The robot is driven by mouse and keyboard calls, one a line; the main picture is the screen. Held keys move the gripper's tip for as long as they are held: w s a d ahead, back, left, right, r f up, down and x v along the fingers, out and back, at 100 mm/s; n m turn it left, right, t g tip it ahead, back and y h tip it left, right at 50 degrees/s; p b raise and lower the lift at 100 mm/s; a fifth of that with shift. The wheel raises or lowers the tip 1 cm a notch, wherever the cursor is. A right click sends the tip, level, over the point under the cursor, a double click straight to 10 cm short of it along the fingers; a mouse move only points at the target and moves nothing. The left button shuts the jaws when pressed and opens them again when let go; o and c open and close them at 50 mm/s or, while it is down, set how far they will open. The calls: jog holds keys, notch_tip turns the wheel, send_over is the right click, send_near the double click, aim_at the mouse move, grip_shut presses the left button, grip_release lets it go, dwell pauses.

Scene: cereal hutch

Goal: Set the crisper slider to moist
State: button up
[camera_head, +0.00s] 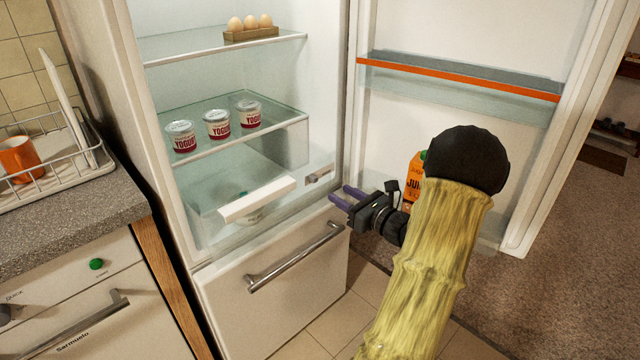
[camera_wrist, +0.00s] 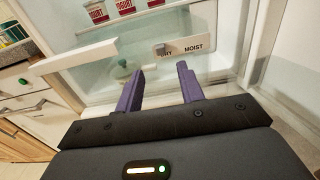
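The crisper slider plate (camera_head: 319,174) is a small pale strip at the right of the crisper drawer in the open fridge. In the wrist view the slider plate (camera_wrist: 185,48) reads MOIST on its right, with the partly covered dry label on its left. The small grey slider knob (camera_wrist: 161,48) appears to sit at the dry end. My gripper (camera_head: 341,194) is open and empty, its purple fingers pointing at the fridge just right of and below the plate. In the wrist view my gripper (camera_wrist: 158,68) has its fingers apart, with the plate beyond the tips, not touching.
The crisper drawer's white handle (camera_head: 257,199) juts out left of the plate. The fridge door (camera_head: 470,50) stands open on the right, with a juice bottle (camera_head: 414,175) in it behind my arm. Yogurt cups (camera_head: 217,124) stand on the shelf above. A lower drawer handle (camera_head: 295,258) sticks out below.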

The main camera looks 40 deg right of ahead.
aim_at(316, 179)
jog(key=w, duration=0.6)
jog(key=w+b, duration=0.1)
jog(key=w, duration=0.2)
jog(key=shift+a, duration=0.35)
grip_shut()
